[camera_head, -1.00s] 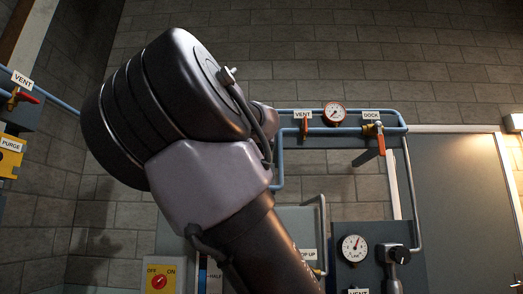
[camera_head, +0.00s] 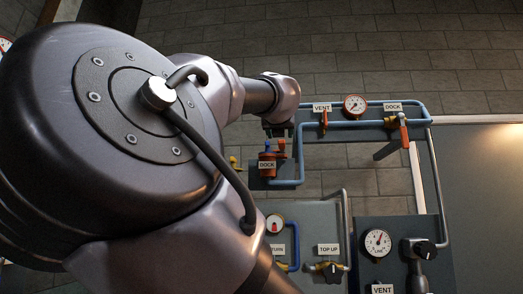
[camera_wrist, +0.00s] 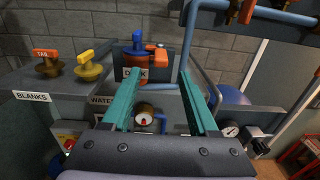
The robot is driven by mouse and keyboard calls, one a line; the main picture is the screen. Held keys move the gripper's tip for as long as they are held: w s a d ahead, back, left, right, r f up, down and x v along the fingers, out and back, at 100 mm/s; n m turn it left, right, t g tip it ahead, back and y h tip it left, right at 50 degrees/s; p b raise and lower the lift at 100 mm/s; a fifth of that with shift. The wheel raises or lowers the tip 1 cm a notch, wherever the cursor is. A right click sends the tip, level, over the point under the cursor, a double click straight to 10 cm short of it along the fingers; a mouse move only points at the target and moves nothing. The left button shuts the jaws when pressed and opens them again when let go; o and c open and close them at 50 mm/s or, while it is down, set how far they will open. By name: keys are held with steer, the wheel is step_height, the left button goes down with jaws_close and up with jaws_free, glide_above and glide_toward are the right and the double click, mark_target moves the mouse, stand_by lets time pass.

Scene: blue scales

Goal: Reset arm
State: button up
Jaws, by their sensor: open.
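My arm fills the left and middle of the head view. Its far end, with my gripper (camera_head: 279,128), points toward the wall near the dock fitting (camera_head: 266,165), an orange and blue piece labelled DOCK. In the wrist view my gripper (camera_wrist: 160,84) shows two teal fingers spread wide apart with nothing between them. The dock fitting (camera_wrist: 138,48) stands beyond the fingertips, at upper centre; contact with it is not visible.
Blue pipes (camera_head: 360,107) with a gauge (camera_head: 355,105) and red handles run along the wall. A grey gauge panel (camera_head: 385,262) is at lower right. In the wrist view, orange and yellow knobs (camera_wrist: 90,66) stand left of the fingers.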

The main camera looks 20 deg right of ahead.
steer(key=s+f+m+g+y, duration=0.3)
steer(key=s+f+m, duration=0.1)
steer(key=f+m, duration=0.7)
steer(key=s+a+f+m+g+y, duration=0.1)
steer(key=s+f+m+g+y, duration=0.2)
steer(key=f+m, duration=0.9)
steer(key=s+a+f+m+g+y, duration=0.1)
steer(key=s+f+m+g+y, duration=0.2)
steer(key=f+m, duration=0.9)
steer(key=shift+s+f, duration=0.2)
steer(key=shift+s, duration=1.05)
